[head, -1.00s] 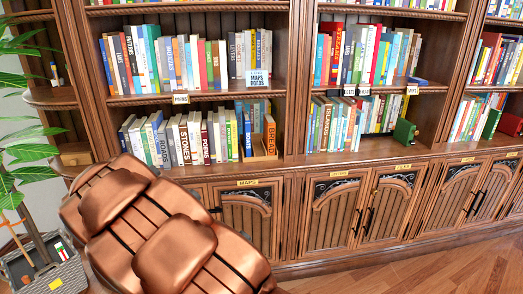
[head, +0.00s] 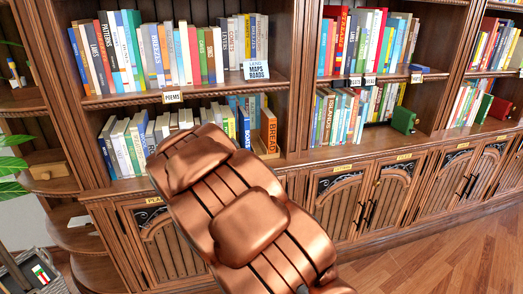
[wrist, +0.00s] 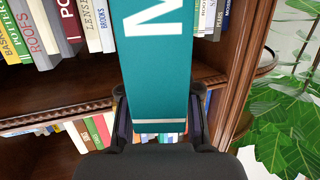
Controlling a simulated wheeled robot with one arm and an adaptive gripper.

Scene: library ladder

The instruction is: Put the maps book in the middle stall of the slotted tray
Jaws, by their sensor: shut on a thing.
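A teal book with a large white M (wrist: 155,60) stands between the fingers of my gripper (wrist: 158,125) in the wrist view. The gripper is shut on it; the rest of its title is out of view. In the head view my copper arm hides the gripper and the held book. On the lower shelf there, an orange-brown book marked BREAD (head: 268,131) stands upright at the right, with a blue book (head: 244,128) to its left. The slotted tray around them is mostly hidden behind my arm, so its middle stall cannot be made out.
Rows of books fill both shelves. A wooden upright (head: 300,90) divides the bays. A green book (head: 404,119) sits in the right bay. A leafy plant (wrist: 290,110) shows at right in the wrist view.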

